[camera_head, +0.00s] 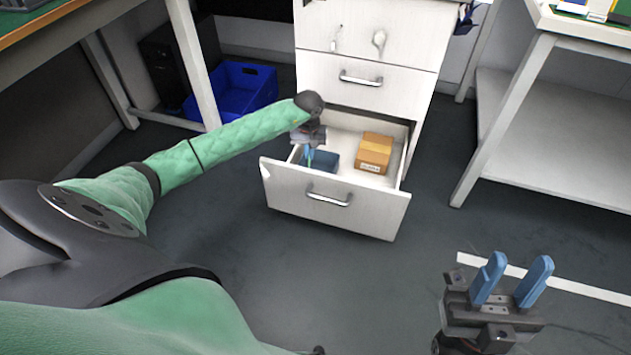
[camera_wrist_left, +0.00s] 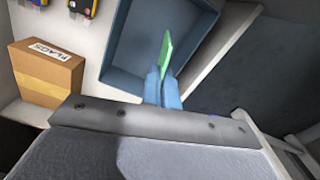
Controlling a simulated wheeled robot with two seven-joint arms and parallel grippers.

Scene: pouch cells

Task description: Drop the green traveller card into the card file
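The green traveller card (camera_wrist_left: 166,52) stands out from the blue fingertips of my left gripper (camera_wrist_left: 161,88), which are close together on it. In the head view my left gripper (camera_head: 308,155) is down at the open drawer, over the left part of it. The blue-grey open box (camera_head: 325,161), which looks like the card file, sits in the drawer's left side. In the left wrist view the card is over this box (camera_wrist_left: 135,82); whether it touches the box cannot be told. My right gripper (camera_head: 512,285) is open and empty at the lower right, away from the drawer.
The open bottom drawer (camera_head: 290,187) of a white cabinet (camera_head: 365,32) also holds a cardboard box (camera_head: 374,152), right of the blue-grey box. A blue crate (camera_head: 235,90) is on the floor at the left. A white bench (camera_head: 555,140) stands at the right. The floor before the drawer is clear.

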